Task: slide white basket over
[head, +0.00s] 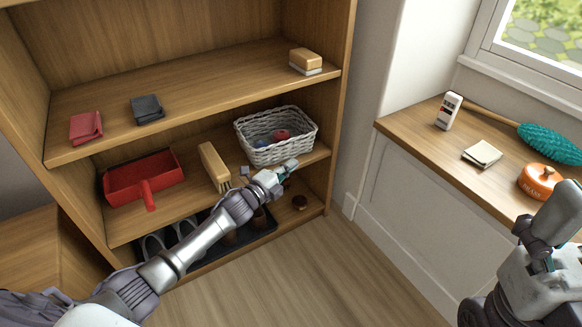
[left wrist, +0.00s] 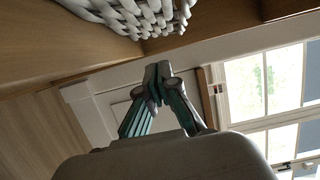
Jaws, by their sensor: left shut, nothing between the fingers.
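The white woven basket (head: 262,155) stands on the middle shelf at its right end, with a blue and a red item inside.
A wooden brush (head: 214,166) stands left of the basket, with a red dustpan (head: 145,178) farther left. The shelf's right side panel (head: 340,110) is close to the basket. Shoes sit on a dark tray (head: 262,230) below. A wooden ledge (head: 440,150) holds several items.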

